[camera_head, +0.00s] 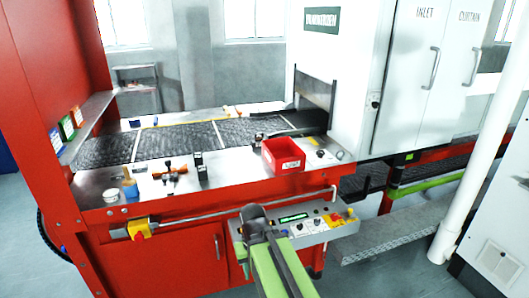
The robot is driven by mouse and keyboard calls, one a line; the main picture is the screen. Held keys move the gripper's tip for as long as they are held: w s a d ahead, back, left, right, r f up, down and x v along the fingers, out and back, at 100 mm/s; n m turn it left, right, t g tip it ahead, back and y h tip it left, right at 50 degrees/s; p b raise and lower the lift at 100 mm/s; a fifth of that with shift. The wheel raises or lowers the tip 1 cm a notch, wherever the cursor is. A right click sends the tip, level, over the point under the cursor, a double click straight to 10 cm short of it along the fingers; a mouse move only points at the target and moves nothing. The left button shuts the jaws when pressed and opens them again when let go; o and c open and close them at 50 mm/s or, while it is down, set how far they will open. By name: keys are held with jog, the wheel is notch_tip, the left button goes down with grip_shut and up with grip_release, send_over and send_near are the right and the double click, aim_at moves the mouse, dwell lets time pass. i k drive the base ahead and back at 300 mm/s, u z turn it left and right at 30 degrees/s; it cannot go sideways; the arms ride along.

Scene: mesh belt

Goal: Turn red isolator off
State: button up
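The red isolator (140,228) is a small red knob on a yellow plate, mounted on the front of the red cabinet (180,262) near its left end. The exact angle of its knob is too small to tell. My arm, green and dark grey, reaches up from the bottom middle. My gripper (254,213) is at its dark end, in front of the control panel and well to the right of the isolator, apart from it. Its fingers are seen from behind, and I cannot tell whether they are open or shut.
A control panel (300,226) with a green display and red and yellow buttons sits by my gripper. A metal rail (235,209) runs along the cabinet front. A red bin (283,155) and small tools stand on the bench top. A white pole (477,130) stands at right.

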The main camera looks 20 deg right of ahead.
aim_at(334, 217)
jog(key=u, duration=0.05)
jog(key=i, duration=1.15)
jog(key=z, duration=0.55)
